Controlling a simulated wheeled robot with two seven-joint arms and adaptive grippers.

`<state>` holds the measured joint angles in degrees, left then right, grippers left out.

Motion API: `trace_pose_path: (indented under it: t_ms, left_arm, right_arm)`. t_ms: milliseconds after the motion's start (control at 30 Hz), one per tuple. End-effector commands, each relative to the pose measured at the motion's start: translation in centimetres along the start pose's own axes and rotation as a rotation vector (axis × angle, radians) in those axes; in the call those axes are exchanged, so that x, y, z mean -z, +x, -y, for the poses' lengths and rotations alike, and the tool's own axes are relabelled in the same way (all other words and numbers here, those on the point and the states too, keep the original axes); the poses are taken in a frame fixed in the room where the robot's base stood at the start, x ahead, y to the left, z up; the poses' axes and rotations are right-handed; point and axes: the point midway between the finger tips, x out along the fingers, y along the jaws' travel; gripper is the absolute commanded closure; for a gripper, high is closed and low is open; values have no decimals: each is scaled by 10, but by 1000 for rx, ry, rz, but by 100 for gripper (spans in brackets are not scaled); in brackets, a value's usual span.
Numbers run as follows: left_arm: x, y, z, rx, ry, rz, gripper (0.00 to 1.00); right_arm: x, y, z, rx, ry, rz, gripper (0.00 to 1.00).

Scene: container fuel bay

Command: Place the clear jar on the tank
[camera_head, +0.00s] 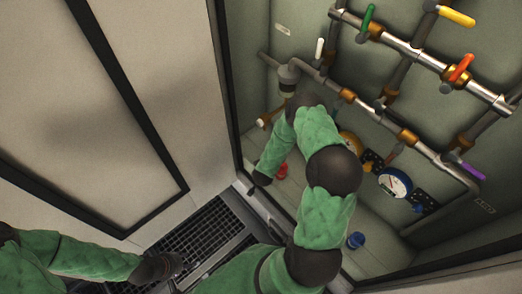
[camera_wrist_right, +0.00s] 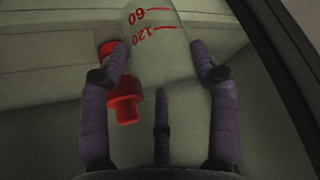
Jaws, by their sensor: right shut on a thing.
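The clear jar (camera_wrist_right: 165,30) has red marks reading 60 and 120 and shows in the right wrist view. My right gripper (camera_wrist_right: 160,58) is shut on it, with one finger on each side; the jar's far end is cut off by the picture's top edge. In the head view my right arm reaches into the bay and hides the jar and most of that gripper. My left gripper (camera_head: 160,267) is low at the left over the dark grating; its fingers are too small to read. I cannot pick out the tank with certainty.
A red fitting (camera_wrist_right: 122,90) stands behind the left finger. Pipes with coloured valve levers cross the back wall, with a grey cup-shaped fitting (camera_head: 288,75) at their left end. A blue gauge (camera_head: 394,182) and a blue knob (camera_head: 355,240) are to the right. A panel edge bounds the bay's left.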

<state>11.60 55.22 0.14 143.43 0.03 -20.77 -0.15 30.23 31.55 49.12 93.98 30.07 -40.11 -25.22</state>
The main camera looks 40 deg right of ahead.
Motion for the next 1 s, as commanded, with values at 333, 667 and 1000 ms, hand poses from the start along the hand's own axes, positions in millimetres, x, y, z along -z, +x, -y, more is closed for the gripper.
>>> trace_pose_path:
  t_ms: [333, 667, 1000]
  left_arm:
    - [0, 14, 5, 0, 0, 0, 60]
    - [1, 17, 6, 0, 0, 0, 60]
    - [1, 30, 11, 0, 0, 0, 60]
  right_arm:
    - [69, 41, 0, -1, 2, -3, 70]
    - [96, 55, 1, -1, 2, -1, 70]
    - [124, 85, 1, 0, 0, 1, 70]
